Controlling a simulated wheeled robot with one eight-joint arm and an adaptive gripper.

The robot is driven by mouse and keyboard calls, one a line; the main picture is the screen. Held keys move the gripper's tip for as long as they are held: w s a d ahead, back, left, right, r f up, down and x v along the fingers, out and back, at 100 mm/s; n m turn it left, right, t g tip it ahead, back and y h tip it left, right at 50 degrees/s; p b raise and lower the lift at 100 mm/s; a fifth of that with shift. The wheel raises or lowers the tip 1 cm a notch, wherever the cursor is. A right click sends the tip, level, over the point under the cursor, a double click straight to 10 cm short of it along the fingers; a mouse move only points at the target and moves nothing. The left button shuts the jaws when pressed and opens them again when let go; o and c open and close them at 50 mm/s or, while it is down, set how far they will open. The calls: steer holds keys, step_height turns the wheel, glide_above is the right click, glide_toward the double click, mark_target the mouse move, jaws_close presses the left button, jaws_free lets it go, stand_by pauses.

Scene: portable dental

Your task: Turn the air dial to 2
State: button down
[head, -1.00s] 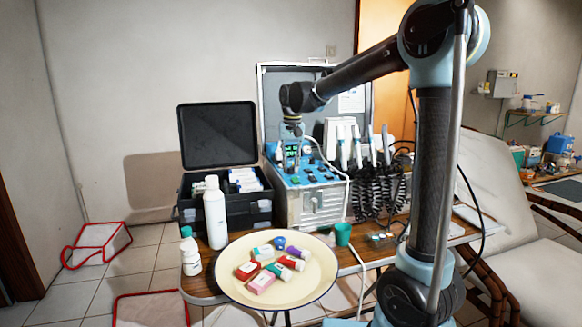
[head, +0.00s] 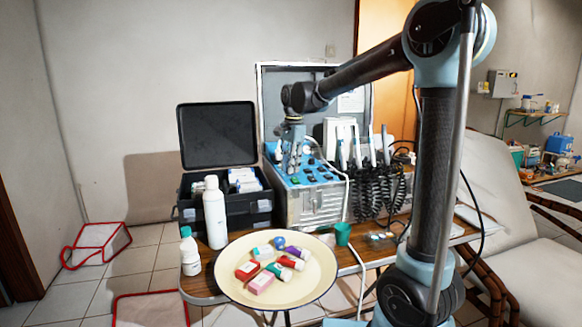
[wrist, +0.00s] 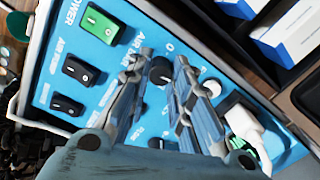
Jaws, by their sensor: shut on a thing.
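The blue control panel (head: 312,178) is in the open metal case behind the plate. My gripper (head: 289,174) points down at the panel's left part. In the wrist view, a round black dial (wrist: 160,70) sits between my two fingertips (wrist: 160,66), below the partly visible "AIR" lettering. My gripper is shut on this dial, one finger on each side. A "0" mark shows just above it. The dial's pointer and its other numbers are hidden or too small to read.
A green power switch (wrist: 103,24) and black switches (wrist: 78,71) lie left of the dial; a white connector (wrist: 240,125) lies right. Coiled handpiece hoses (head: 375,190) hang at the case's right. A black box (head: 262,200), white bottle (head: 214,212) and plate (head: 230,290) stand nearby.

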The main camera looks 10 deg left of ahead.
steer(key=shift+w+m, duration=0.1)
steer(key=shift+m, duration=0.7)
steer(key=c, duration=1.4)
jaws_free()
step_height(320, 180, up, 12)
steer(key=shift+d, duration=0.4)
steer(key=shift+s+d, duration=0.1)
steer(key=shift+s, duration=0.1)
